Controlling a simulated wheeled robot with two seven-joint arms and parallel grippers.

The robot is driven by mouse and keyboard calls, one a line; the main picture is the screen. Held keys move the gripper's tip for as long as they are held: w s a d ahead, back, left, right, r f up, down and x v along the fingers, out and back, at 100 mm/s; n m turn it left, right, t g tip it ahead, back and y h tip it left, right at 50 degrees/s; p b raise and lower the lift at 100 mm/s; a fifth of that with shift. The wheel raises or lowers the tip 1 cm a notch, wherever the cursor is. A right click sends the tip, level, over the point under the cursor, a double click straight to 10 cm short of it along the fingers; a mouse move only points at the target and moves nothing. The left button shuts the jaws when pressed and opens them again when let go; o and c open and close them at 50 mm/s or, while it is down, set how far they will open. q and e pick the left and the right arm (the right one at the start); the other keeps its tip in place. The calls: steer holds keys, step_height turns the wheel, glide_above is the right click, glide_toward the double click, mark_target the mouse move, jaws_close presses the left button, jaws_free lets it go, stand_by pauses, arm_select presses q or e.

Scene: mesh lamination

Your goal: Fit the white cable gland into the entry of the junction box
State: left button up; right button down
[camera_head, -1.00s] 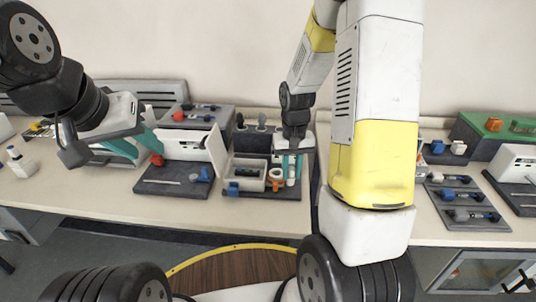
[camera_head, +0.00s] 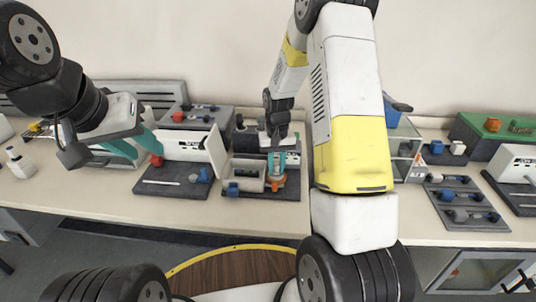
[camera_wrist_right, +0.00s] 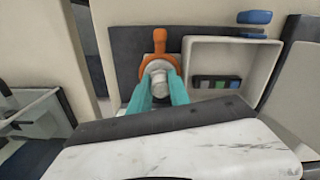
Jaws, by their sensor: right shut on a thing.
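My right gripper (camera_head: 277,165) is over the dark board beside the junction box (camera_head: 236,168), an open beige box. In the right wrist view its teal fingers are shut on the white cable gland (camera_wrist_right: 160,88). The gland's end is at the orange ring with a handle (camera_wrist_right: 159,48); I cannot tell whether it is inside the ring or only in front of it. The junction box (camera_wrist_right: 270,82) lies to the right there, with coloured terminals inside; its entry is not clearly visible. My left gripper (camera_head: 128,148) is open and empty, left of the white cabinet.
A white cabinet with an open door (camera_head: 186,148) stands left of the junction box, with a red knob (camera_head: 157,160) near my left fingers. A blue block (camera_head: 233,188) is on the board's front edge. A rack of blue-ended parts (camera_head: 466,203) lies right of my right arm.

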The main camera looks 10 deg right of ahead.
mark_target(276, 164)
steer(key=shift+s+f, duration=0.25)
steer(key=shift+f, duration=0.4)
steer(key=c, duration=1.5)
jaws_free()
steer(key=s+r+t, duration=0.1)
steer(key=s+r, duration=0.2)
steer(key=r, duration=1.6)
steer(key=s+r+t, duration=0.1)
steer(key=s+r, duration=0.2)
steer(key=s, duration=0.4)
steer(key=s+a+r+t+y, duration=0.1)
steer(key=s+r+t, duration=0.1)
steer(key=s+r, duration=0.2)
steer(key=s+a+r+n+t+y, duration=0.1)
steer(key=s+r+t, duration=0.1)
steer(key=s, duration=0.7)
steer(key=shift+s+r, duration=0.3)
steer(key=shift+r, duration=0.6)
steer(key=shift+a, duration=0.1)
